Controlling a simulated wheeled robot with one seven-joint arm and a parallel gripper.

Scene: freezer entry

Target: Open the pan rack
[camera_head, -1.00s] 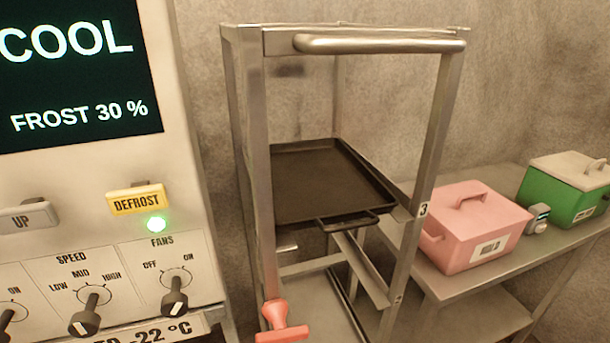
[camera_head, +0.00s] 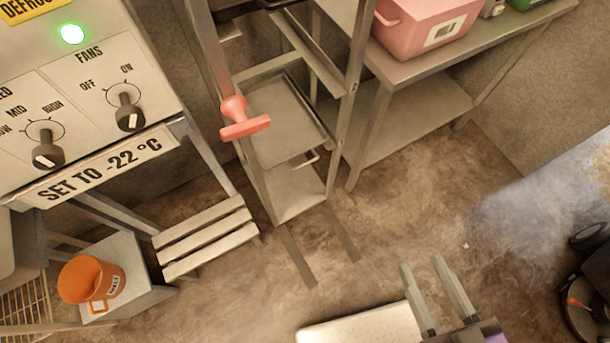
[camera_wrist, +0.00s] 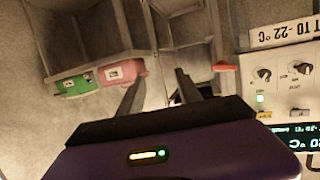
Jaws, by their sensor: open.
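The pan rack (camera_head: 357,75) is a tall metal frame with trays on rails. A lower tray (camera_head: 285,120) with a small front handle sits inside it, and the rack's top is out of the head view. A red T-shaped handle (camera_head: 243,120) is on the rack's left front post; it also shows in the wrist view (camera_wrist: 226,67), right of the fingers. My gripper (camera_head: 421,264) is open and empty, low in the head view, right of and apart from the rack. Its two fingers show in the wrist view (camera_wrist: 160,72) pointing toward the rack.
The control panel (camera_head: 90,125) stands left of the rack. Below it are a slatted step (camera_head: 205,240) and an orange bucket (camera_head: 92,280). A steel table (camera_head: 430,60) at right bears a pink box (camera_head: 425,25). The floor before the rack is mostly clear.

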